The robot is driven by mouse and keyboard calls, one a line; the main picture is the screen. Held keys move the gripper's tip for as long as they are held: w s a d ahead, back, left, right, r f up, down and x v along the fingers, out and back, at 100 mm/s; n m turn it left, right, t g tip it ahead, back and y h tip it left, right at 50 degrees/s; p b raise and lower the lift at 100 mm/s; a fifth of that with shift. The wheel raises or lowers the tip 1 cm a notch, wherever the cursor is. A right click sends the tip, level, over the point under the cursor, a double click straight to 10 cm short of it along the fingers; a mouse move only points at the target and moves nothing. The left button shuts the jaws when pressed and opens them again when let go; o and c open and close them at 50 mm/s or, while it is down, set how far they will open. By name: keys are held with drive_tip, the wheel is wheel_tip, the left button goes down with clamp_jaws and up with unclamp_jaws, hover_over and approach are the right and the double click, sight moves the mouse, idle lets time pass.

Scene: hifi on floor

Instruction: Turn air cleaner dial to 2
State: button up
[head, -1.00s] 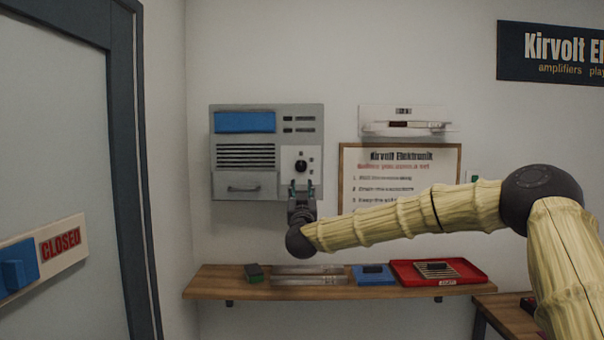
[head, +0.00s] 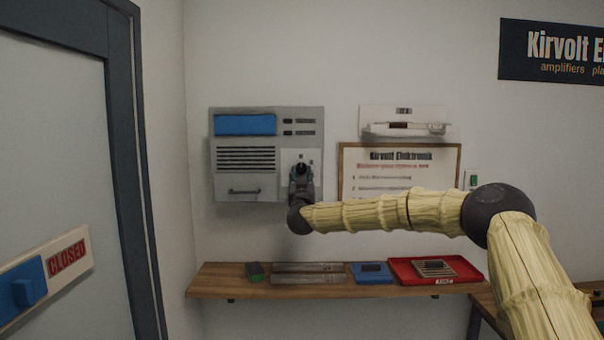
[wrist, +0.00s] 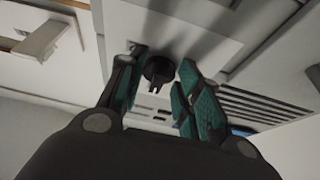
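The air cleaner (head: 240,191) is a grey wall unit with a blue panel, a slatted vent and a drawer-like handle. Its dial sits on a white plate at the lower right and is mostly hidden by my gripper (head: 302,168) in the head view. In the wrist view the black dial (wrist: 158,70) shows between the teal-padded fingers of my gripper (wrist: 162,75). The fingers are open, one on each side of the dial, with visible gaps. The dial's number marks cannot be read.
A white wall device (head: 404,122) hangs to the right, above a framed notice (head: 398,168). Below is a wooden shelf (head: 225,287) with a red tray (head: 404,277), a blue item (head: 372,273) and metal bars. A door (head: 60,150) stands at the left.

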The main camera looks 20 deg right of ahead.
drive_tip(key=shift+d+r, duration=0.1)
clamp_jaws()
